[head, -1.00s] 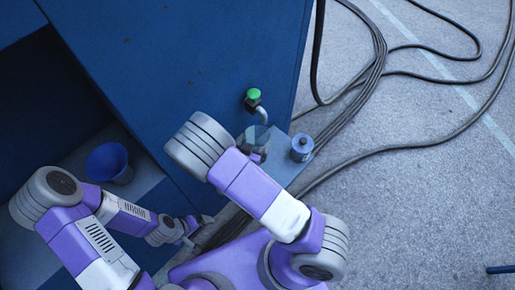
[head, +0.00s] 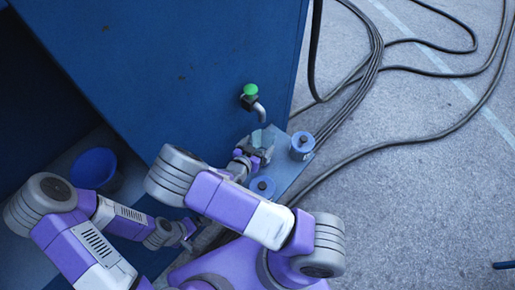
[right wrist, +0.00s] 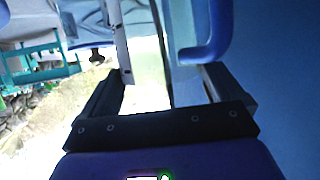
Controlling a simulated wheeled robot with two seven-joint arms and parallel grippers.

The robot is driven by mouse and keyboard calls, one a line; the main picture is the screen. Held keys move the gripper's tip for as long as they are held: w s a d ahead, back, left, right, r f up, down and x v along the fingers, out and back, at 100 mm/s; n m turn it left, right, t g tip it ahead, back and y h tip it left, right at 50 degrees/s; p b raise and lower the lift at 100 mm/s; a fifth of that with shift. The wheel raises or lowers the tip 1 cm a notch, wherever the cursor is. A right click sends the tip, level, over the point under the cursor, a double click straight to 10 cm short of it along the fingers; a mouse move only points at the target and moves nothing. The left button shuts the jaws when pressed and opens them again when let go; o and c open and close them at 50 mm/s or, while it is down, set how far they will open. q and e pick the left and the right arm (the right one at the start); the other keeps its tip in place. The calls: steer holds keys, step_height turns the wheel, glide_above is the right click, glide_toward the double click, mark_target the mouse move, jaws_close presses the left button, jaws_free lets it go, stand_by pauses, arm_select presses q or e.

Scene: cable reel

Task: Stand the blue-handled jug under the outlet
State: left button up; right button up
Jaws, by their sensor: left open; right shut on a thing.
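The outlet (head: 261,113) is a bent grey spout with a green knob (head: 250,90) on the blue cabinet's side. A clear jug (head: 263,147) shows just below the spout's tip in the head view, over the grey-blue ledge. I cannot tell whether it rests on the ledge. My right gripper (head: 250,158) is shut on the jug, its fingers partly hidden in the head view. In the right wrist view a blue handle (right wrist: 213,38) shows beyond the fingers at upper right. My left gripper (head: 188,230) is open and empty at lower left, away from the jug.
A blue bowl-like vessel (head: 94,168) sits at the left. Black cables (head: 365,75) lie on the floor at right.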

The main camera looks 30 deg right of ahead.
steer(key=shift+f, duration=0.3)
steer(key=o, duration=1.1)
steer(key=shift+r, duration=0.1)
steer(key=p+v, duration=0.4)
steer(key=v, duration=0.8)
steer(key=shift+r, duration=0.1)
